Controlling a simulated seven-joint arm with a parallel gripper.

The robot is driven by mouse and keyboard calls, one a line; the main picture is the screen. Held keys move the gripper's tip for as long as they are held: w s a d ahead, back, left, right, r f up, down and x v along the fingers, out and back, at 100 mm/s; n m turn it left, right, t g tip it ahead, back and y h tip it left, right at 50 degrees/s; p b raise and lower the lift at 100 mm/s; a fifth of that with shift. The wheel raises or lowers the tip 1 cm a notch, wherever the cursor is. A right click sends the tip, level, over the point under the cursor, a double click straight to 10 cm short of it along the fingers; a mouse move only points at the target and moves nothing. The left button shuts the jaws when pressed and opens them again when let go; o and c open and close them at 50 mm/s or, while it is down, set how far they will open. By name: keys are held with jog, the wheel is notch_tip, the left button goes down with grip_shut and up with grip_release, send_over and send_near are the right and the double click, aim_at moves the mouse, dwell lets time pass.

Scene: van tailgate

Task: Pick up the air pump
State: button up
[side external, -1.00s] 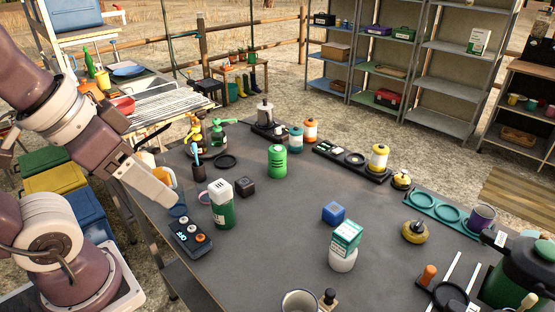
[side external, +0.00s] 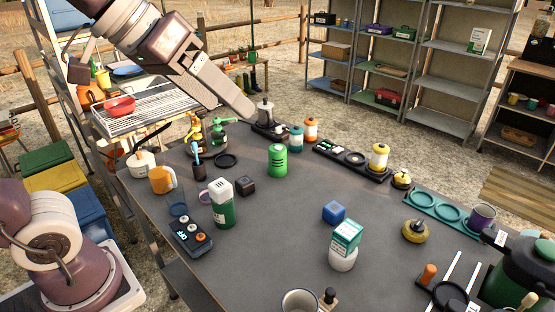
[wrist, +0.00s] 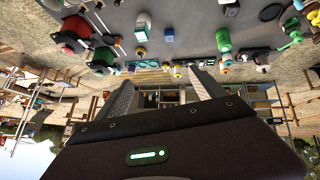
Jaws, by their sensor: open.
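I cannot tell for certain which object is the air pump. A grey cylinder on a black base (side external: 265,108) stands at the table's far left edge and looks like a small pump. My gripper (side external: 250,116) is open and empty, raised at the far left. In the side view its tip appears just left of the grey cylinder; the gap in depth is unclear. In the wrist view its two fingers (wrist: 163,92) stand apart with nothing between them.
A green flask with a white lid (side external: 222,208) and an orange mug (side external: 162,179) are nearer. The table's middle (side external: 290,225) has free room. Shelves (side external: 385,60) stand behind.

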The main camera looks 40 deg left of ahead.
jog(key=w+a+r+n+t, duration=0.1)
jog(key=w+a+n+t, duration=0.1)
jog(key=w, duration=1)
jog(key=n+t+y, duration=0.1)
jog(key=n+y, duration=0.4)
jog(key=y, duration=0.5)
send_over(276, 159)
notch_tip(276, 159, down, 6)
jog(key=r, duration=0.1)
jog(key=f, duration=3.1)
jog(key=shift+s+d+f, duration=0.2)
jog(key=shift+s, duration=0.15)
jog(key=x, duration=0.6)
jog(key=shift+w+a, duration=0.15)
jog(key=shift+w, duration=0.1)
jog(key=shift+w+a+f, duration=0.1)
jog(key=shift+w+a, duration=0.05)
jog(key=shift+w, duration=0.05)
grip_shut()
